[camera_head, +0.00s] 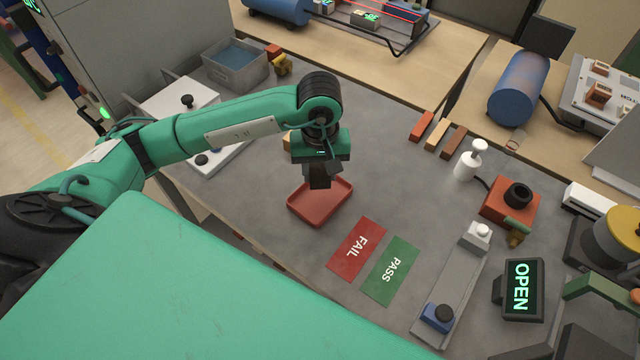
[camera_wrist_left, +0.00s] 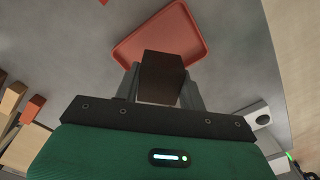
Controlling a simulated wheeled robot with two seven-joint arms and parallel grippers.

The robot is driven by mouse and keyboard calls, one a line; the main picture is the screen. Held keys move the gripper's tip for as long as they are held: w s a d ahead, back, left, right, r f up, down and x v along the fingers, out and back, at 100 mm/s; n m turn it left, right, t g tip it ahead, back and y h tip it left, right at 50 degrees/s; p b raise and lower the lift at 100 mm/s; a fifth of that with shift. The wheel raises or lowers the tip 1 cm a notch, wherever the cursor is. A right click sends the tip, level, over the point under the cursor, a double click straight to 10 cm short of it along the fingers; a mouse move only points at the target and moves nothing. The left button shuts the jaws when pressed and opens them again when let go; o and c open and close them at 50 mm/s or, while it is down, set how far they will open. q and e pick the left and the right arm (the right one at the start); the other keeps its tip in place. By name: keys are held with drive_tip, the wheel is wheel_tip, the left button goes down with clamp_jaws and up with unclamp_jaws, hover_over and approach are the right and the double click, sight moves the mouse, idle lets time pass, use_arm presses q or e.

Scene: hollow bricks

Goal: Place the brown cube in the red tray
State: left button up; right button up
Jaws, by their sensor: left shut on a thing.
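My left gripper (camera_head: 318,183) is shut on the brown cube (camera_wrist_left: 160,78), which shows between the two fingers in the left wrist view. In the head view the gripper points down over the back part of the red tray (camera_head: 322,207); the cube cannot be told apart from the dark fingers there. The tray also shows in the left wrist view (camera_wrist_left: 187,32), beyond the cube. The visible part of the tray's floor is empty. The cube appears above the tray, but the exact gap cannot be told. My right gripper is not in view.
A red FAIL mat (camera_head: 356,248) and a green PASS mat (camera_head: 391,270) lie right of the tray. Wooden blocks (camera_head: 437,133) lie farther back. A grey bin (camera_head: 236,68) stands at the back left. A white bottle (camera_head: 469,161) and an OPEN sign (camera_head: 521,288) stand to the right.

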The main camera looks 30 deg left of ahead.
sight(320, 199)
use_arm(q)
wheel_tip(320, 199, down, 3)
drive_tip(key=shift+r, duration=0.1)
wheel_tip(320, 199, down, 4)
drive_tip(key=shift+r+p, duration=0.15)
drive_tip(key=shift+p, duration=0.45)
drive_tip(key=shift+f, duration=0.2)
drive_tip(key=o, duration=1.1)
drive_tip(key=shift+b, duration=0.3)
drive_tip(key=shift+c, duration=0.2)
